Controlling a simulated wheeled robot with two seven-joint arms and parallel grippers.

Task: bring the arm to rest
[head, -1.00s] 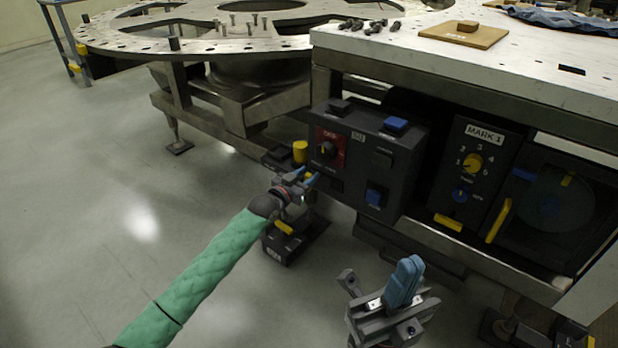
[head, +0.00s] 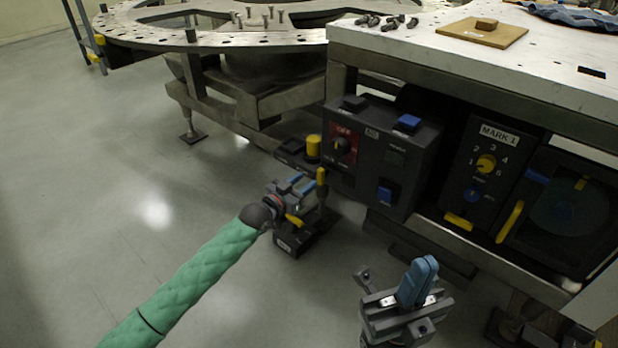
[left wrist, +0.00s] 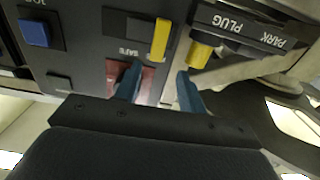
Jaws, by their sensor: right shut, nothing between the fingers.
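My left gripper (head: 299,186), with blue fingers on a green-sleeved arm, is in front of the lower left of the black control box (head: 405,160). In the left wrist view its two fingers (left wrist: 158,88) are apart with nothing held between them. A yellow handle (left wrist: 160,40) and a yellow plug (left wrist: 200,55) lie beyond the fingertips; I see no contact. In the head view the plug (head: 313,147) stands at the box's left side. My right gripper (head: 418,285) is at the lower right, its blue fingers together and empty.
The white-topped bench (head: 470,65) carries several dark bolts and a wooden block on a board. The MARK 1 panel (head: 484,170) is right of the box. A round turret plate (head: 135,30) is behind. A pedal unit (head: 290,243) is below; open floor (head: 90,200) lies left.

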